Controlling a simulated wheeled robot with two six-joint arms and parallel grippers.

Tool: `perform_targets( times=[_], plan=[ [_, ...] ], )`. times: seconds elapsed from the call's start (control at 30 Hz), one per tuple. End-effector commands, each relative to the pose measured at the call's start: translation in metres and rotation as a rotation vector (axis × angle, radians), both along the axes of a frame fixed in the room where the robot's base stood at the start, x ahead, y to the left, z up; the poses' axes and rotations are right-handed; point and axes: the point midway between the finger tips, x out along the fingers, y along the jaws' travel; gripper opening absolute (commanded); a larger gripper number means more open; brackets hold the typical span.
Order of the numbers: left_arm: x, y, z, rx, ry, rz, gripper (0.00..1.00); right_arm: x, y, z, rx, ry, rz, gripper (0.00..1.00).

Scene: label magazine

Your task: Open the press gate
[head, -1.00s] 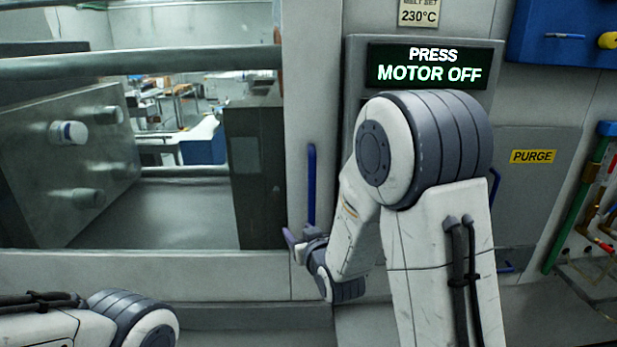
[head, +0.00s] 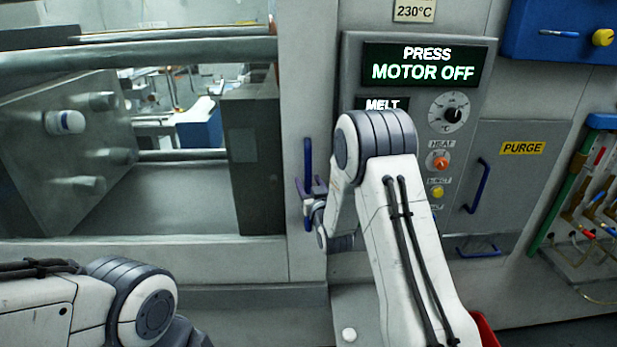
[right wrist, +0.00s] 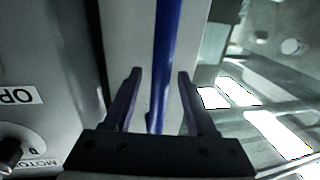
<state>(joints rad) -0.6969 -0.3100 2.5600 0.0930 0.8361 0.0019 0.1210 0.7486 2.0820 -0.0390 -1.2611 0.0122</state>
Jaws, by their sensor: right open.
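The press gate is a pale framed sliding panel (head: 291,120) with a large window at the left of the head view. Its blue vertical bar handle (head: 308,160) stands on the right frame post. My right gripper (head: 311,186) is at the lower part of this handle, its jaws open. In the right wrist view the blue handle (right wrist: 166,50) runs between the two open fingers (right wrist: 160,80), with gaps on both sides. My left arm shows at the lower left of the head view; its gripper is out of frame.
A control panel with a lit display (head: 424,64) reading PRESS MOTOR OFF, a dial (head: 452,113) and buttons is right of the gate. A purge door (head: 510,180) with blue handles is further right, beside coloured hoses (head: 590,190). A red bin edge (head: 485,330) shows low.

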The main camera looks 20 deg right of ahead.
Motion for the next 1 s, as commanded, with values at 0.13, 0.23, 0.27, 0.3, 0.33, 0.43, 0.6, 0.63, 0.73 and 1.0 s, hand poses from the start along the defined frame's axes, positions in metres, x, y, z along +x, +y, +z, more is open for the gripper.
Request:
perform_targets(
  times=[0.13, 0.23, 0.27, 0.3, 0.33, 0.43, 0.6, 0.63, 0.73, 1.0],
  plan=[
    [0.0000, 0.0000, 0.0027, 0.000, 0.000, -0.001, 0.50, 0.0055, -0.0003, -0.0005, 0.000, 0.001, 0.000, 0.57],
    [0.0000, 0.0000, 0.0023, 0.000, 0.000, -0.001, 0.50, 0.0058, -0.0003, -0.0008, 0.000, 0.001, 0.000, 0.57],
    [0.0000, 0.0000, 0.0022, 0.000, 0.000, -0.001, 0.50, 0.0058, -0.0003, -0.0008, 0.000, 0.001, 0.000, 0.57],
    [0.0000, 0.0000, 0.0022, 0.000, 0.000, -0.001, 0.50, 0.0057, -0.0003, -0.0008, 0.000, 0.001, 0.000, 0.57],
    [0.0000, 0.0000, 0.0022, 0.000, 0.000, -0.001, 0.50, 0.0056, -0.0004, -0.0008, 0.000, 0.001, 0.000, 0.57],
    [0.0000, 0.0000, 0.0022, 0.000, 0.000, -0.001, 0.50, 0.0056, -0.0004, -0.0007, 0.000, 0.001, 0.000, 0.26],
    [0.0000, 0.0000, 0.0022, 0.000, 0.000, -0.001, 0.50, 0.0054, -0.0004, -0.0006, 0.000, 0.001, 0.000, 0.00],
    [0.0000, 0.0000, 0.0022, 0.000, 0.000, -0.001, 0.50, 0.0054, -0.0005, -0.0006, 0.000, 0.001, 0.000, 0.00],
    [0.0000, 0.0000, 0.0022, 0.000, 0.000, -0.001, 0.50, 0.0054, -0.0005, -0.0005, 0.000, 0.001, 0.000, 0.00],
    [0.0000, 0.0000, 0.0023, 0.000, 0.000, -0.001, 0.50, 0.0053, -0.0005, -0.0004, 0.000, 0.001, 0.000, 0.00]
  ],
)
